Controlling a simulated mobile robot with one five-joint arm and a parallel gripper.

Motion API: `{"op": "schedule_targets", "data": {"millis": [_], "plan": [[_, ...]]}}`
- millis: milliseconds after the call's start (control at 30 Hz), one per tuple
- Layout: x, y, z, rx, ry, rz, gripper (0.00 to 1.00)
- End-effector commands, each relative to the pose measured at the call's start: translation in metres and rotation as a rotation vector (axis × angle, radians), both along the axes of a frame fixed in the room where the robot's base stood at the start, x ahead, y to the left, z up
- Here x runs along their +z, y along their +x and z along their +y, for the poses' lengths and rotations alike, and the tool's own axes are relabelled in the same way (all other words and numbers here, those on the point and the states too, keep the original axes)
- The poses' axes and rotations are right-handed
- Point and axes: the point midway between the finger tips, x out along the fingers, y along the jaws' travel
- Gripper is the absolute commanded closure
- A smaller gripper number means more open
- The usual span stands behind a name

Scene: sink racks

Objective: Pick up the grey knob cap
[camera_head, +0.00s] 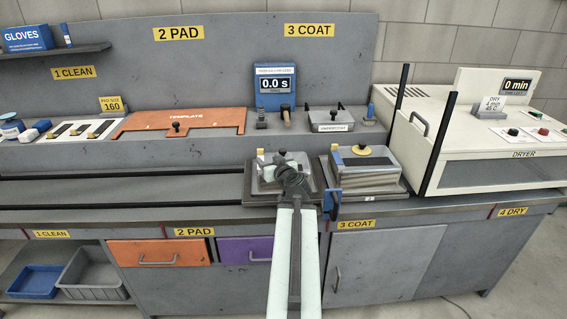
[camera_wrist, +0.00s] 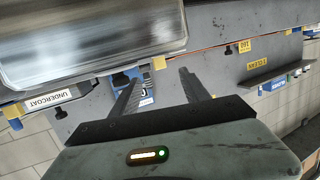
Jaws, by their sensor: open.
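I cannot pick out the grey knob cap with certainty. A small grey piece (camera_head: 261,117) stands on the ledge left of the timer's base, but its shape is too small to tell. My gripper (camera_head: 284,164) is over a pale tray (camera_head: 265,186) on the front counter and partly hides it. In the wrist view my gripper (camera_wrist: 159,77) has its two dark fingers apart, with nothing seen held between them. A blurred metallic block (camera_wrist: 90,35) fills the upper left of that view, close to the camera.
A block with a dark knob (camera_head: 362,148) stands right of my gripper, beside a blue handle (camera_head: 334,204). Behind are the blue timer (camera_head: 276,96), the undercoat box (camera_head: 331,121) and the orange template (camera_head: 185,120). The dryer (camera_head: 490,150) is right. The counter's left (camera_head: 110,190) is clear.

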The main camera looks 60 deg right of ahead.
Motion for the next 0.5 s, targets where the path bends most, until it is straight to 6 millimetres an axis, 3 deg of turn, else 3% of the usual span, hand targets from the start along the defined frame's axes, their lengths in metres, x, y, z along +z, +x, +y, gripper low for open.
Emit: {"op": "schedule_targets", "data": {"millis": [33, 100, 200, 500], "plan": [[0.001, -0.022, -0.019, -0.052, -0.018, -0.014, 0.46], [0.005, -0.043, -0.036, -0.102, -0.038, -0.027, 0.46], [0.008, -0.057, -0.046, -0.135, -0.051, -0.034, 0.46], [0.004, -0.039, -0.064, -0.136, -0.051, -0.035, 0.46]]}}
